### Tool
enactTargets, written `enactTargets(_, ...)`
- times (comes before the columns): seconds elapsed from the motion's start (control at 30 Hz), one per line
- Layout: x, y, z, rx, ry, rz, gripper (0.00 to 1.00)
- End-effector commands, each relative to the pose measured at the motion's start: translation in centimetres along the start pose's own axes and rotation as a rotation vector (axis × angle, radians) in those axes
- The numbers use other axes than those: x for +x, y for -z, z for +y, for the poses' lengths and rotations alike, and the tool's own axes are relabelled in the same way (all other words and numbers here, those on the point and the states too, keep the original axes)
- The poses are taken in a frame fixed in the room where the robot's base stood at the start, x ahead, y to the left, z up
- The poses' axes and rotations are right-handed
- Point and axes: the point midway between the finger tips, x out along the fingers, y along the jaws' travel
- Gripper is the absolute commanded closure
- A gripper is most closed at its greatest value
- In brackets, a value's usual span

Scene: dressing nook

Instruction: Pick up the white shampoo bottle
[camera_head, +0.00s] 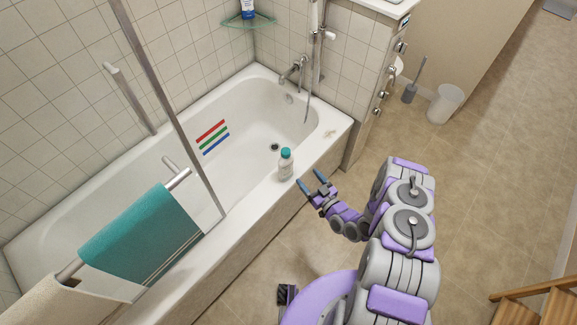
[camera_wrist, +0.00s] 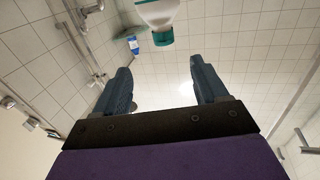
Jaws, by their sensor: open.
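The white shampoo bottle (camera_head: 286,166) with a teal cap stands upright on the near rim of the bathtub. In the wrist view the bottle (camera_wrist: 158,12) shows at the top edge, partly cut off, with its teal cap towards the picture's middle. My gripper (camera_head: 311,179) is open and empty, just to the right of and a little below the bottle in the head view. In the wrist view my gripper (camera_wrist: 160,88) has its two dark fingers spread wide, with the bottle beyond their tips and apart from them.
The white bathtub (camera_head: 130,192) has red, green and blue stripes inside. A teal towel (camera_head: 140,237) hangs on a rail at left. A blue bottle (camera_head: 248,8) stands on a corner shelf (camera_head: 243,21). A white bin (camera_head: 445,103) stands far right. The tiled floor (camera_head: 500,180) is mostly clear.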

Motion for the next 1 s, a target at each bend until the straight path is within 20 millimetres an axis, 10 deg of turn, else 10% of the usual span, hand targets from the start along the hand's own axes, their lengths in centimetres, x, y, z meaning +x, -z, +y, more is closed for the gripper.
enactTargets(0.6, 10.4, -0.2, -0.2, -0.003, 0.006, 0.001, 0.27)
enactTargets(1.0, 13.8, -0.7, -0.5, -0.001, 0.006, -0.001, 0.27)
